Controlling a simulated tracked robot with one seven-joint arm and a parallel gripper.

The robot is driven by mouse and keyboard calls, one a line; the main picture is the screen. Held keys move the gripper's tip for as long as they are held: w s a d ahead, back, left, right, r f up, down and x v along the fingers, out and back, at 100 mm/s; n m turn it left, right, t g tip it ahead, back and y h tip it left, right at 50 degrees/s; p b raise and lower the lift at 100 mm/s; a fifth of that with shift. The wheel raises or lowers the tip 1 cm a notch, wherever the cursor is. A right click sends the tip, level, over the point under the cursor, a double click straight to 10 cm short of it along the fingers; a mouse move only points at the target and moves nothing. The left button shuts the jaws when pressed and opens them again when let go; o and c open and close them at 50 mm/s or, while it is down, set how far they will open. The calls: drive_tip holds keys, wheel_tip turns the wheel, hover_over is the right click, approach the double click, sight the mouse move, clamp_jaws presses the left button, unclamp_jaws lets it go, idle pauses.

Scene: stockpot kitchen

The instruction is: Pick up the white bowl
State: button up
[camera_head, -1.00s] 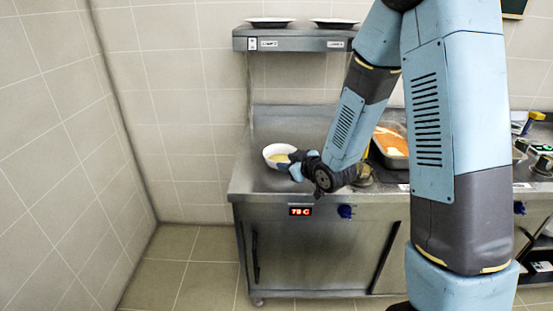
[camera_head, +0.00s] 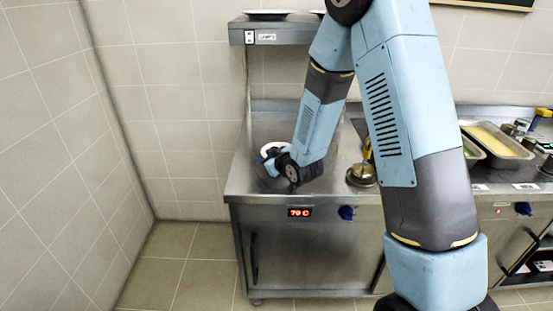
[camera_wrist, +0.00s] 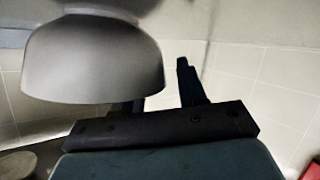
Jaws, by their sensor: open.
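The white bowl (camera_head: 275,146) is on the left end of the steel counter, mostly hidden behind my gripper in the head view. In the wrist view the bowl (camera_wrist: 90,65) fills the upper left, grey in shadow, with its foot toward the top of the picture. My gripper (camera_head: 266,160) is at the bowl's near side. In the wrist view its right finger (camera_wrist: 190,82) is clear of the bowl, and the other is mostly hidden behind the bowl. The jaws are open; whether a finger touches the bowl I cannot tell.
The steel counter (camera_head: 245,187) has a red temperature display (camera_head: 299,212) on its front. A shelf (camera_head: 300,33) with plates hangs above. A tray of yellow food (camera_head: 497,140) is farther right. Tiled wall stands at left.

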drive_tip(key=shift+w+d, duration=0.1)
drive_tip(key=shift+w, duration=0.1)
drive_tip(key=shift+s, duration=0.1)
clamp_jaws()
